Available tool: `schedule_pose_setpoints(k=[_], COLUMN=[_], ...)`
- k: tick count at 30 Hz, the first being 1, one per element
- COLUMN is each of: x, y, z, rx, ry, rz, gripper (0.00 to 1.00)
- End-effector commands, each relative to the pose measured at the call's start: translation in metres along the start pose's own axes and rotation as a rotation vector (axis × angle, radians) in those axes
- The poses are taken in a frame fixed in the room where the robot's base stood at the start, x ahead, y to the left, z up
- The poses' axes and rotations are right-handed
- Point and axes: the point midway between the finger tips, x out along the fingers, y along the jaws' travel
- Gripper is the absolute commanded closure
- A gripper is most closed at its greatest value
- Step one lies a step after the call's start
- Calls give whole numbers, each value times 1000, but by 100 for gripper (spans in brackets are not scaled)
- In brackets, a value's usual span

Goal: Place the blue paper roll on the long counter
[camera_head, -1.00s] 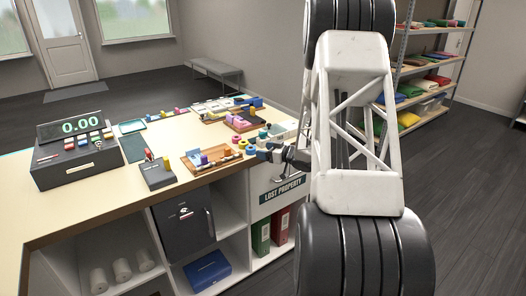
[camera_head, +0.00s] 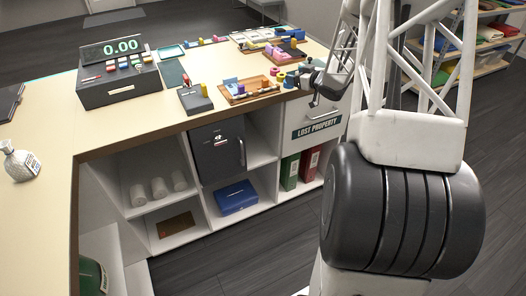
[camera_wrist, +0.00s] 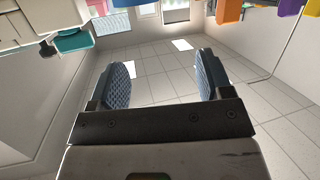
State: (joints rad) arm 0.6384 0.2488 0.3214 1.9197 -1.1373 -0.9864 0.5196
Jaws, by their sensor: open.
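The long counter (camera_head: 130,118) runs from the cash register side to my arm, with a pale top. A cluster of small coloured rolls (camera_head: 281,77) stands near its right end; I cannot single out the blue paper roll there. My gripper (camera_head: 308,76) is small and dark beside this cluster, at the counter's right end, partly hidden by my arm. In the wrist view my gripper (camera_wrist: 160,85) is open, with nothing between its two fingers. A blue thing (camera_wrist: 122,2) is cut off at the top edge; I cannot tell what it is.
A cash register (camera_head: 118,75), a card terminal (camera_head: 194,98) and a wooden tray (camera_head: 250,92) stand on the counter. A bottle (camera_head: 20,163) is at the left. White rolls (camera_head: 158,187) and a blue box (camera_head: 236,197) sit in shelves below.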

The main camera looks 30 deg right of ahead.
Motion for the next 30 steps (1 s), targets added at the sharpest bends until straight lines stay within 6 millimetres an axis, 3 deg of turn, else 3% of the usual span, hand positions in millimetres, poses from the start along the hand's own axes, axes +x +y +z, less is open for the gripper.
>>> schedule_pose_setpoints(k=[1, 6, 15, 23, 30], x=[0, -4, -29, -66, -110], y=[-9, -35, -88, -143, -200], z=[-14, -49, -97, -126, -139], rx=[-12, -35, -43, -20, 24], ry=[-16, -87, -222, -349, -477], rz=[26, 125, 276, 371, 423], gripper=[27, 27, 27, 27, 27])
